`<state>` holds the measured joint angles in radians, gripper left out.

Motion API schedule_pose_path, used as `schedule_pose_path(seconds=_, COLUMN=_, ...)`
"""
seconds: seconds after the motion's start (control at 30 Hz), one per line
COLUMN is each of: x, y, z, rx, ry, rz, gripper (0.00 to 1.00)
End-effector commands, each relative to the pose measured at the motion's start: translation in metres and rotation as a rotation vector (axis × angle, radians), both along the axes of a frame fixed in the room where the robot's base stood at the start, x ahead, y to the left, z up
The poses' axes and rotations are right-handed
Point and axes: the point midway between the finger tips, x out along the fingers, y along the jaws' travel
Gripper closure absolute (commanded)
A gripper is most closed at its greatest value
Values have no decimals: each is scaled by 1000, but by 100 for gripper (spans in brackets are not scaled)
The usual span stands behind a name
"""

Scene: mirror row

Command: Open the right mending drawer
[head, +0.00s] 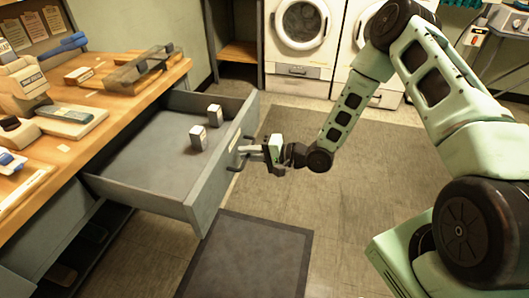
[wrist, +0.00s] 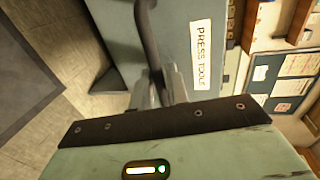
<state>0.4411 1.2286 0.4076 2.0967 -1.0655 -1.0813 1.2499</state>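A grey drawer (head: 207,195) stands pulled far out from under the wooden worktop.
The worktop (head: 110,100) holds tools and wooden blocks along the left. Dark open shelving (head: 90,235) lies below the drawer. A dark mat (head: 245,262) lies on the floor in front. White washers (head: 302,30) stand at the back. The floor right of the drawer is clear.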

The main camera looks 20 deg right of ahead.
Motion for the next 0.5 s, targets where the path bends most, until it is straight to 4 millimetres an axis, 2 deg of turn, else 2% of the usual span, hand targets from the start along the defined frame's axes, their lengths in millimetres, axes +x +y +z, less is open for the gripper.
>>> schedule_pose_path(seconds=0.17, x=-14, y=-21, z=5, rx=-1, ry=1, rz=-4, gripper=84)
schedule_pose_path(seconds=0.5, x=-62, y=-83, z=22, rx=-2, ry=1, rz=-6, gripper=84)
